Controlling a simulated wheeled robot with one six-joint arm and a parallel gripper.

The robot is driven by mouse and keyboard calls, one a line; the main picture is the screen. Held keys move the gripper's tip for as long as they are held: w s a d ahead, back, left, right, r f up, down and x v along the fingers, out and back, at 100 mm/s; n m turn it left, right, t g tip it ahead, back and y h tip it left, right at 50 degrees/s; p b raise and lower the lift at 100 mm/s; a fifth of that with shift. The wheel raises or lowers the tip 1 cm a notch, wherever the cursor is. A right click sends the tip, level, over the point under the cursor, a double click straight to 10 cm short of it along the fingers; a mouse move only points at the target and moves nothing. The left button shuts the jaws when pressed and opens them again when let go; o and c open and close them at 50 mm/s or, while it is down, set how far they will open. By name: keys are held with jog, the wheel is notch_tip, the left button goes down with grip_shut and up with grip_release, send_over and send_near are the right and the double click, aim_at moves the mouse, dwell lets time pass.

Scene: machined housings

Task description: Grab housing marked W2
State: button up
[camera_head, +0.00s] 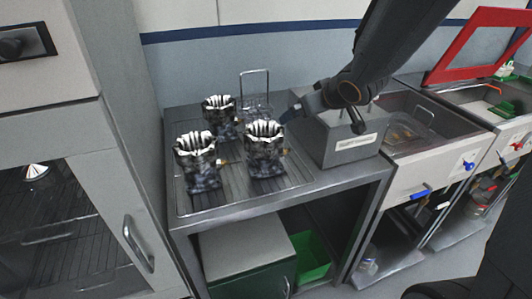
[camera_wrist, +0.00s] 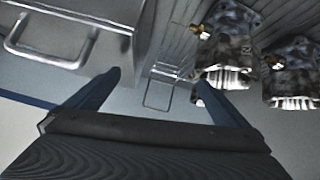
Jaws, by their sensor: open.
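Three dark, mottled housings with pale ribbed tops stand on a grooved metal worktop: a front-left housing (camera_head: 203,172), a front-right housing (camera_head: 266,158) and a rear housing (camera_head: 222,122). No W2 mark can be read on them in the head view. In the wrist view one housing (camera_wrist: 228,40) is at upper right, with a small light mark too unclear to read. Another housing (camera_wrist: 294,68) is at the right edge. My gripper (camera_head: 289,116) is right of the rear housing and above the worktop. Its two fingers are apart and empty in the wrist view (camera_wrist: 160,82).
A tall cabinet (camera_head: 124,120) borders the left side. The front worktop strip is clear.

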aim_at(278, 134)
jog(key=a+f+n+y+b, duration=0.1)
jog(key=a+n+y, duration=0.1)
jog(key=a, duration=0.1)
jog(key=a+f+n+g+y+b, duration=0.1)
jog(key=a+n+y, duration=0.1)
jog(key=y, duration=0.1)
jog(key=s+a+n+y+b, duration=0.1)
jog(key=a+n+y, duration=0.1)
jog(key=a+y, duration=0.1)
jog(key=shift+a+f+n+g, duration=0.35)
jog(key=shift+f+n+g, duration=0.05)
jog(key=shift+s+f+n+g+y+b, duration=0.4)
jog(key=shift+s+f+g+y+b, duration=0.2)
jog(key=shift+s+f+y, duration=0.15)
jog(key=shift+d+f, duration=0.2)
jog(key=shift+f, duration=0.15)
jog(key=shift+s+a+f, duration=0.1)
jog(key=shift+a+f, duration=0.05)
jog(key=p+x, duration=0.1)
jog(key=x, duration=0.6)
jog(key=shift+w+a+p, duration=0.15)
jog(key=shift+w+p, duration=0.1)
jog(key=shift+p, duration=0.1)
jog(key=shift+g, duration=0.3)
